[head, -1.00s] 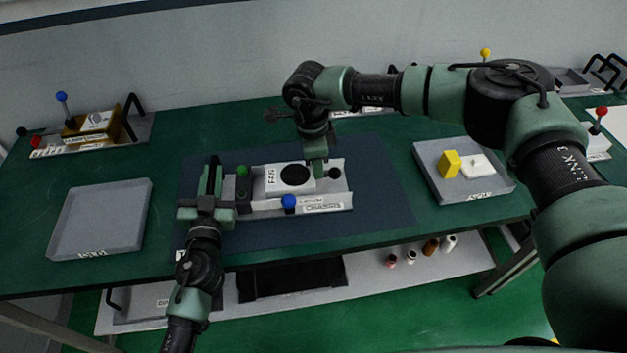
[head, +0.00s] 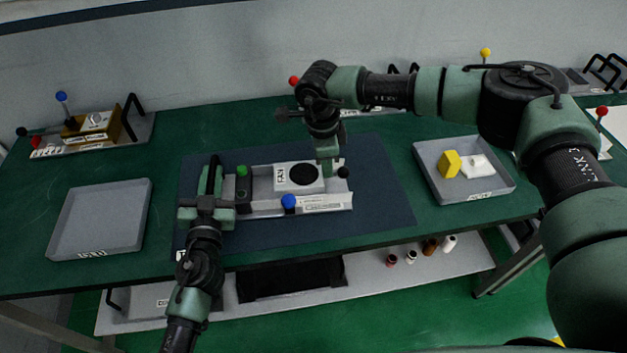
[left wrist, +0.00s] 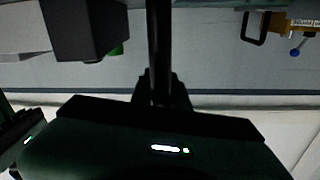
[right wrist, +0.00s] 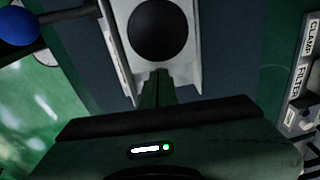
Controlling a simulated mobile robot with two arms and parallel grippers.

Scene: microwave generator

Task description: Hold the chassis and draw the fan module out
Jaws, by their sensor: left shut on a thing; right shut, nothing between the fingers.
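The chassis (head: 335,206) is a long light-grey channel on the dark blue mat, with a blue ball knob at its front. The white fan module (head: 285,183), with a black disc on top, sits in the channel. My left gripper (head: 207,207) is at the chassis's left end, shut on a dark upright bar (left wrist: 158,50) there. My right gripper (head: 327,172) is shut with nothing between its fingers, at the fan module's right end beside a black ball. In the right wrist view its fingertips (right wrist: 157,85) are close to a dark round shape; contact is unclear.
An empty grey tray (head: 62,230) stands at the left. A grey tray (head: 440,190) at the right holds a yellow block (head: 449,164) and a white piece (head: 478,166). A brass-coloured fixture (head: 93,128) is at the back left. The mat right of the chassis is clear.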

